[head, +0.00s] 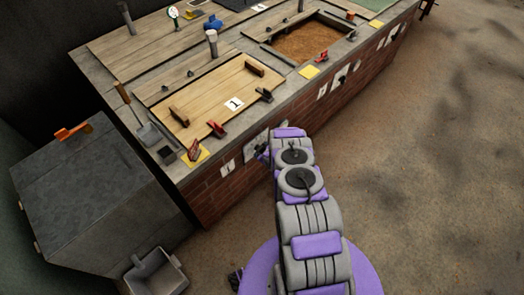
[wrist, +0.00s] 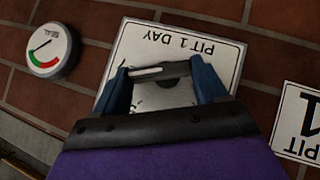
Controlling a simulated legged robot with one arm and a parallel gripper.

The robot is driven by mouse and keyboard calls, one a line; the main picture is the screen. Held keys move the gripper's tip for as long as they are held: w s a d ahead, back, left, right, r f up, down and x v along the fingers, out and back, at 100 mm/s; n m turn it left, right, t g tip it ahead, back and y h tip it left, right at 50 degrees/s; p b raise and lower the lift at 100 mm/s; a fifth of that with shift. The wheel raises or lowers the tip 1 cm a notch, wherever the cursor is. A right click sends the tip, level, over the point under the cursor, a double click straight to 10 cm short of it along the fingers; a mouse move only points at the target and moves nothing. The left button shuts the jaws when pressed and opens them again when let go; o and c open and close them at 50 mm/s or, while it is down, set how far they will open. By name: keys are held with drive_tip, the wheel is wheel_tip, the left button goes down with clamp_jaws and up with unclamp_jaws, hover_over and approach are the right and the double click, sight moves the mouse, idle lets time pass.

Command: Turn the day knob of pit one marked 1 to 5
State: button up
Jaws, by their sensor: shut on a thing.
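The pit one day plate, a white sign reading "PIT 1 DAY" (wrist: 140,44), is fixed to the brick wall and appears upside down in the wrist view. The day knob (wrist: 170,83) is at the plate's middle, with a dark centre and a light edge. My gripper (wrist: 162,76) has its two blue fingers on either side of the knob and is shut on it. The gripper hides the lower part of the plate, so the numbers cannot be read. In the head view my gripper (head: 264,152) is at the pit's brick front, partly hidden by my arm.
A round gauge (wrist: 48,50) with red and green bands is beside the plate. A "PIT 1" sign (wrist: 302,122) is on the other side. Above is the wooden pit lid marked 1 (head: 205,100). The floor at right (head: 430,200) is clear.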

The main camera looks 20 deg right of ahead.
drive_tip(key=c, duration=0.4)
drive_tip(key=shift+a+r+n+p, duration=0.1)
drive_tip(key=shift+a+n+p, duration=0.2)
drive_tip(key=shift+p, duration=0.3)
drive_tip(key=shift+s+f+n+t+h+b, duration=0.2)
drive_tip(key=shift+n+t+h+b, duration=0.4)
drive_tip(key=shift+h, duration=0.4)
drive_tip(key=shift+a+h, duration=0.15)
drive_tip(key=shift+h, duration=0.15)
drive_tip(key=o, duration=1.1)
